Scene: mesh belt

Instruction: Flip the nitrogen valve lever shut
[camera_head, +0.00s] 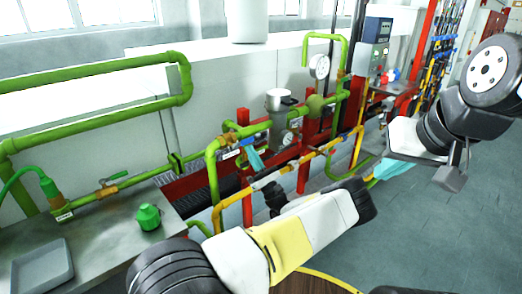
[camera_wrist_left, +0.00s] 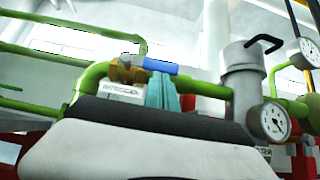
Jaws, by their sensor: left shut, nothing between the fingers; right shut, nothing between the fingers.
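In the left wrist view the blue lever (camera_wrist_left: 160,66) lies nearly level, tilting slightly down to the right, on a brass body (camera_wrist_left: 130,69).
A grey canister (camera_head: 279,104) and a gauge (camera_wrist_left: 270,122) stand right of the blue lever. Yellow pipe (camera_head: 330,146) and red posts run close to my left gripper. A steel bench (camera_head: 108,240) is at left.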

